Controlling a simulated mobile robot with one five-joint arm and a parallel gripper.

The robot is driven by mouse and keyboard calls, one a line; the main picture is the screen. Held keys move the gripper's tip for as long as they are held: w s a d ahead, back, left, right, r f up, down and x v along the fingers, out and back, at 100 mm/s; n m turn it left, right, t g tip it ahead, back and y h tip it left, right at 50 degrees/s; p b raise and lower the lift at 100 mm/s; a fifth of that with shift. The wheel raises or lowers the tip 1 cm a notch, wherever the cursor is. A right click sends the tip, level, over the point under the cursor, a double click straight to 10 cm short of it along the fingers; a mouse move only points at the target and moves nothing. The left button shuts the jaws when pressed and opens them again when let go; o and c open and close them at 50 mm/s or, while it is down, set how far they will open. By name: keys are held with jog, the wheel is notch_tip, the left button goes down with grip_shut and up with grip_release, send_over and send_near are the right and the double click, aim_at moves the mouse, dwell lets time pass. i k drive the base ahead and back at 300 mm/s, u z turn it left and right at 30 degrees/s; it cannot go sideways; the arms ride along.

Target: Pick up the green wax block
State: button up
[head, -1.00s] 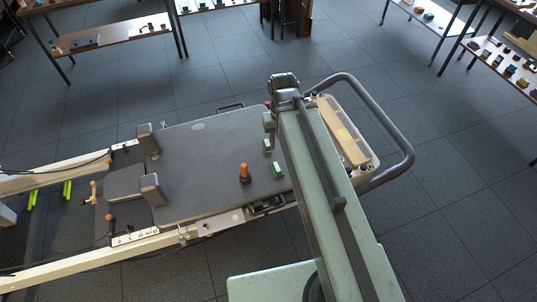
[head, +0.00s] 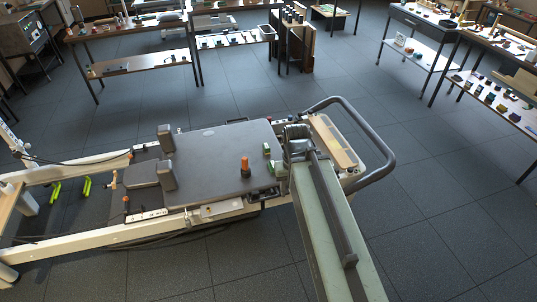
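Two small green items lie on the dark padded carriage of the reformer (head: 215,150), near its right end. One green block (head: 267,149) is close to the left side of my arm's far end. The other, a brighter green item (head: 271,164), lies just nearer and partly behind my arm. I cannot tell for sure which is the wax block. My pale green arm reaches from the bottom right up to the carriage's right end. My gripper's fingers do not show; the arm's end joint hides whatever is below it.
A grey curved bar (head: 380,145) loops around the right end. Shelving tables (head: 130,65) stand behind; the floor right of the reformer is clear.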

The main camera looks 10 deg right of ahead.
aim_at(267, 149)
jog(key=u, duration=0.05)
jog(key=i, duration=0.8)
jog(key=u, duration=0.6)
jog(key=i, duration=0.95)
jog(key=u, duration=0.65)
jog(key=k, duration=0.7)
jog(key=u, duration=0.25)
jog(key=i, duration=0.7)
jog(key=z, duration=0.05)
